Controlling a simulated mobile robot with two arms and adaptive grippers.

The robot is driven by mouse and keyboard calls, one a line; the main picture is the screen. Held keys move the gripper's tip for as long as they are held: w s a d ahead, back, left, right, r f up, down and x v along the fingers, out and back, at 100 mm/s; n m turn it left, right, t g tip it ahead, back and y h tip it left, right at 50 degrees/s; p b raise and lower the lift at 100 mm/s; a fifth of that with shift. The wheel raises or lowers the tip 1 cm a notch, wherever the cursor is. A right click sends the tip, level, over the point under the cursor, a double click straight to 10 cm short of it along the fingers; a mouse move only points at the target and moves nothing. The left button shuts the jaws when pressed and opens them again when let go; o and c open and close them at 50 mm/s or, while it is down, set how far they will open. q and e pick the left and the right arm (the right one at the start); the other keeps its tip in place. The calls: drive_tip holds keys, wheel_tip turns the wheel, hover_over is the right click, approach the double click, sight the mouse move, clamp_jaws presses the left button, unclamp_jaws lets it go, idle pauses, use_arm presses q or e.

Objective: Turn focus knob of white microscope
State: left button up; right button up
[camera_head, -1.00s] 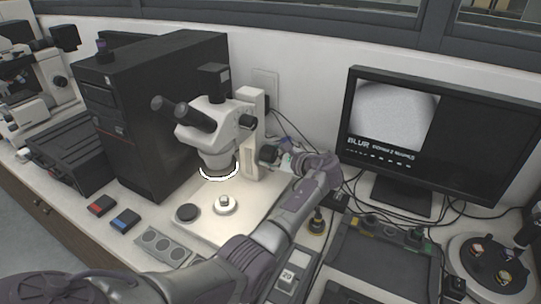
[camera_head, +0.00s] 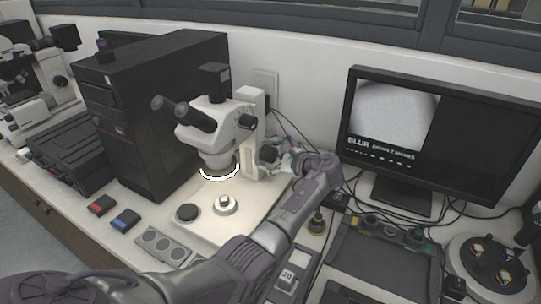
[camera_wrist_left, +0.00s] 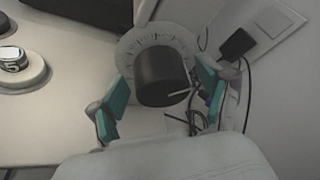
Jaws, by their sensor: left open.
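The white microscope (camera_head: 212,135) stands on its lit base. Its black focus knob (camera_head: 268,155) sticks out from the right side of the stand. In the left wrist view the knob (camera_wrist_left: 162,77) shows end-on, with a pale graduated ring (camera_wrist_left: 152,38) behind it. My left gripper (camera_head: 285,160) is open just to the right of the knob. In the left wrist view its two teal fingertips (camera_wrist_left: 160,92) stand on either side of the knob, and I cannot tell whether either touches it. My right gripper is not in view.
The monitor (camera_head: 392,135) at the right shows a grey blurred picture and the word BLUR. A black computer tower (camera_head: 160,110) stands left of the microscope. Cables (camera_wrist_left: 195,120) run near the wall, close to my gripper. Grey control boxes (camera_head: 380,255) lie in front of the monitor.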

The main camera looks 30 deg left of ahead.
use_arm(q)
drive_tip(key=v, duration=1.2)
drive_tip(key=shift+a, duration=0.1)
drive_tip(key=w+d+m+g+h+b, duration=0.1)
drive_tip(key=w+m+g+b, duration=0.25)
drive_tip(key=m+b, duration=0.2)
drive_tip(key=shift+m+g, duration=0.35)
drive_tip(key=shift+g, duration=0.1)
drive_tip(key=x, duration=0.3)
drive_tip(key=p+x, duration=0.1)
drive_tip(key=x, duration=0.3)
drive_tip(key=r+p+x, duration=0.1)
drive_tip(key=x, duration=0.3)
drive_tip(key=shift+w+a, duration=0.1)
drive_tip(key=shift+a, duration=0.2)
drive_tip(key=shift+a+f, duration=0.3)
drive_tip(key=shift+a, duration=0.35)
drive_tip(key=shift+c, duration=0.3)
drive_tip(key=c, duration=1.1)
